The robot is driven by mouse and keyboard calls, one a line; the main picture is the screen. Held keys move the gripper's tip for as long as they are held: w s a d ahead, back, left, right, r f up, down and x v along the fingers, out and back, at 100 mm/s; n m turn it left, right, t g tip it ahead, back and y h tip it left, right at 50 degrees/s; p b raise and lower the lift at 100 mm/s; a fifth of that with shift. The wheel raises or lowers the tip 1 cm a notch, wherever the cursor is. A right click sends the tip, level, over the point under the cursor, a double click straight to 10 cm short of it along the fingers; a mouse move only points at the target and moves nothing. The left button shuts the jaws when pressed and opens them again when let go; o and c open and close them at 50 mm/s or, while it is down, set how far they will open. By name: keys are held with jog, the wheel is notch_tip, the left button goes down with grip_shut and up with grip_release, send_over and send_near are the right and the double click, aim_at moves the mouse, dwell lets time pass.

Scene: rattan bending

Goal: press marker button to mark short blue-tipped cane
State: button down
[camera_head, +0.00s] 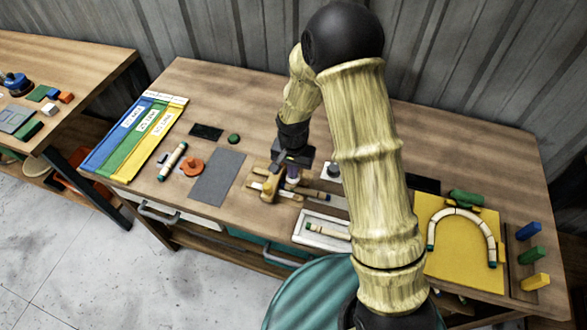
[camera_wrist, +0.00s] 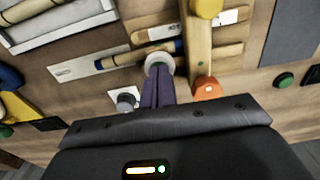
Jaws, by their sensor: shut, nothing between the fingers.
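My gripper (camera_wrist: 158,75) is shut and empty, its dark purple fingers pointing down. In the wrist view its tips overlap a pale round disc (camera_wrist: 153,60), apparently the marker button; I cannot tell whether they touch or press it. A short tan cane (camera_wrist: 135,54) with blue tips lies just beyond the fingertips, along a pale marked strip (camera_wrist: 75,70). Its near side is partly hidden by the disc. In the head view my gripper (camera_head: 292,178) is low over the wooden fixture (camera_head: 258,171); the button there is hidden by the gripper.
A wooden bar with a yellow knob (camera_wrist: 208,8) and an orange knob (camera_wrist: 206,91) stands close to the fingers. A grey knob (camera_wrist: 127,102) is on the other side. A white tray (camera_head: 301,237) holds a green-tipped cane. A yellow board (camera_head: 462,270) bears a bent cane.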

jog(key=shift+s+d+f, duration=0.1)
jog(key=shift+s+f, duration=0.15)
jog(key=shift+f, duration=0.2)
jog(key=r+p, duration=0.1)
jog(key=r, duration=0.1)
jog(key=r+p, duration=0.2)
jog(key=r, duration=0.1)
jog(key=shift+w, duration=0.2)
notch_tip(320, 180, up, 10)
jog(key=b, duration=0.2)
jog(key=shift+w, duration=0.1)
dwell(0.4)
jog(key=s+d+r+n+t, duration=0.2)
jog(key=s+d+r+n, duration=0.1)
jog(key=s+d, duration=1)
jog(key=shift+n, duration=0.5)
